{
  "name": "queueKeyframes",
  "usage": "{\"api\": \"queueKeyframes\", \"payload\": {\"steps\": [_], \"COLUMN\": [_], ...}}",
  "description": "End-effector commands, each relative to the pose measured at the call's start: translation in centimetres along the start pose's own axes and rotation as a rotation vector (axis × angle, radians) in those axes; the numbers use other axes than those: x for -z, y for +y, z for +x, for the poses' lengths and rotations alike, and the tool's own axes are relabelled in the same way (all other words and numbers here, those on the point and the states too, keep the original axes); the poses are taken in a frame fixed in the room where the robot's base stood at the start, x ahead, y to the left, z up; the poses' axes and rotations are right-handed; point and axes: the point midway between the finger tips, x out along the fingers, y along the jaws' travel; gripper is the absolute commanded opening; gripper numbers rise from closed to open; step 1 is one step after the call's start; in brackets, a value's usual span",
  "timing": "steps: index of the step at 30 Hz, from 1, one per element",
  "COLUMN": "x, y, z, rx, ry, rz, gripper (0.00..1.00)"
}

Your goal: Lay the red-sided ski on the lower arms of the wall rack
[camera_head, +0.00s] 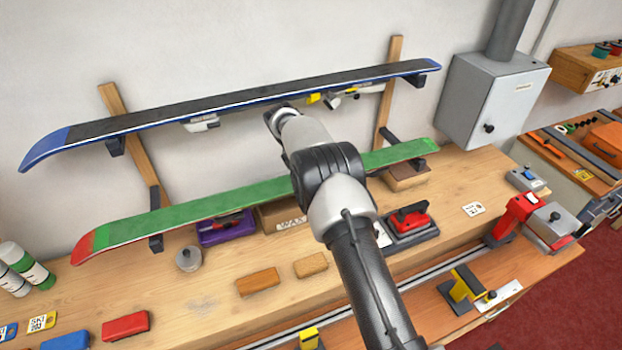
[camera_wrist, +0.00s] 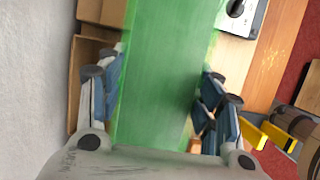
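The ski with a green face and red at its left tip (camera_head: 190,212) spans the lower arms of the wall rack; a lower arm shows beneath it at the left (camera_head: 156,243) and right (camera_head: 418,164). It looks to rest on them, but a small gap cannot be ruled out. My gripper (camera_wrist: 163,85) is around its middle in the wrist view, a finger against each edge of the green ski (camera_wrist: 165,60), with no clear gap. In the head view my arm hides the fingers. The rack's wooden uprights (camera_head: 113,98) stand against the wall.
A blue-edged, dark-faced ski (camera_head: 240,97) lies on the upper arms, just above my wrist. A grey wall box (camera_head: 490,100) is at right.

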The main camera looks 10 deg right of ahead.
Motion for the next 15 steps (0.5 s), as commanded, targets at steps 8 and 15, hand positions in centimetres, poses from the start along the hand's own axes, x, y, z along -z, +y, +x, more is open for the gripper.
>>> {"api": "queueKeyframes", "payload": {"steps": [8, 15], "x": [-0.02, 0.01], "y": [0.02, -0.01], "z": [-0.05, 0.0], "rx": [-0.001, 0.0], "ry": [0.0, 0.001], "rz": [0.0, 0.0], "gripper": [0.78, 0.82]}}
